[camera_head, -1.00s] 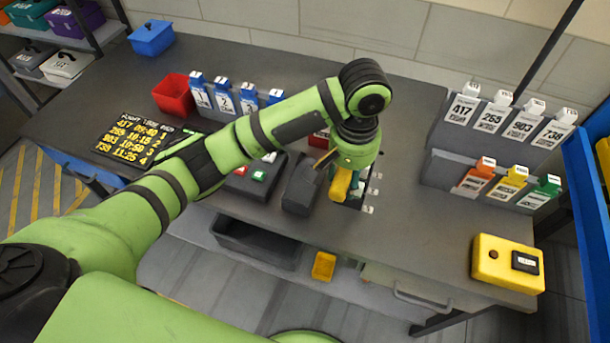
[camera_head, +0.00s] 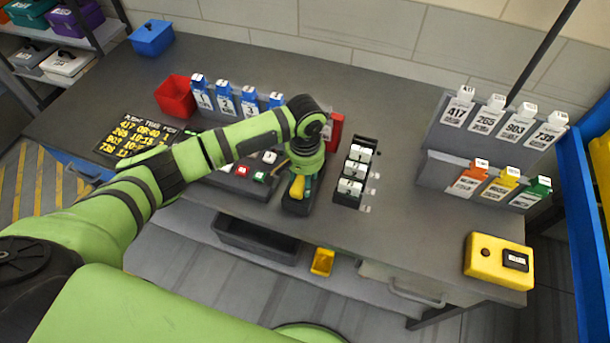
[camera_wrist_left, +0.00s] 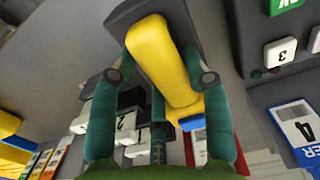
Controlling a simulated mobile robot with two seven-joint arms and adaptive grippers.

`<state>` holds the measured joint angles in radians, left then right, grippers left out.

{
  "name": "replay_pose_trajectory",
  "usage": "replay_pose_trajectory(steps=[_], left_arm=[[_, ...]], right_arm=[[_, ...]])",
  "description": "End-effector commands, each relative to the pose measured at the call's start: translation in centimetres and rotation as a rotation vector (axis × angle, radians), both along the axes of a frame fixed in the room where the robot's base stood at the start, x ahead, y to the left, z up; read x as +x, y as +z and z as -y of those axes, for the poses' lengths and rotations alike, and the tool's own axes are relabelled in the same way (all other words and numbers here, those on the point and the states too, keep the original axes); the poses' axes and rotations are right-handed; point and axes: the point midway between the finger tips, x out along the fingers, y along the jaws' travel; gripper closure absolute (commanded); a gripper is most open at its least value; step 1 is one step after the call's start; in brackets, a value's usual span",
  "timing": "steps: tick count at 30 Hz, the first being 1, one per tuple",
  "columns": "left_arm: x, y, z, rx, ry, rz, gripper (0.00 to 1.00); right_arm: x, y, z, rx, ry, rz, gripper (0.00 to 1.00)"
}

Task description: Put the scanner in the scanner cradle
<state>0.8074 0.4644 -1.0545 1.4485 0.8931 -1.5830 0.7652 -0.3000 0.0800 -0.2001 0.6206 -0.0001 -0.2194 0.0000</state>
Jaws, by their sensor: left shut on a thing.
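The yellow scanner (camera_head: 297,188) is in my left gripper (camera_head: 303,180), over the dark grey scanner cradle (camera_head: 295,208) near the table's front edge. The grey cradle (camera_wrist_left: 190,22) shows behind the scanner's far end. I cannot tell whether the scanner touches the cradle or hangs just above it. My wrist hides part of both in the head view. My right gripper is not in view.
A black rack with white tags (camera_head: 355,175) stands close right of the cradle. A button panel (camera_head: 240,180) is close on its left. A red bin (camera_head: 175,96) and a yellow box (camera_head: 499,261) stand farther off.

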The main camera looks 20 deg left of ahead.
Motion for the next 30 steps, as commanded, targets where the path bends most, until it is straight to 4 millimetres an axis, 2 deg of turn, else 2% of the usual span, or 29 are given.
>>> replay_pose_trajectory(steps=[8, 9, 10, 11, 23, 26, 30], left_arm=[[0.0, -0.2, 0.1, -0.001, 0.000, 0.001, 0.95], [0.0, -0.2, 0.0, 0.000, 0.000, 0.001, 0.44], [0.0, -0.2, 0.0, 0.000, 0.000, 0.001, 0.32], [0.0, -0.2, 0.0, 0.000, 0.000, 0.001, 0.29], [0.1, 0.2, 0.0, -0.001, 0.000, 0.002, 0.29], [0.2, 1.4, 0.1, -0.003, 0.000, 0.004, 0.29], [0.2, 4.2, 0.1, -0.003, -0.001, 0.006, 0.29]], right_arm=[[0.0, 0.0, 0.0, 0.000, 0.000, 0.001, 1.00], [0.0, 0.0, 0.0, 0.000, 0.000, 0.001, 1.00], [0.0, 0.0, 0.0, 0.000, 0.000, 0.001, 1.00], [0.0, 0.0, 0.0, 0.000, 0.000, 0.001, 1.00], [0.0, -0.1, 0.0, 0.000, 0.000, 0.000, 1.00], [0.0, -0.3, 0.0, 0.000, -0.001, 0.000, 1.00], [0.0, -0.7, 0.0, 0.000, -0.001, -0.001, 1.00]])
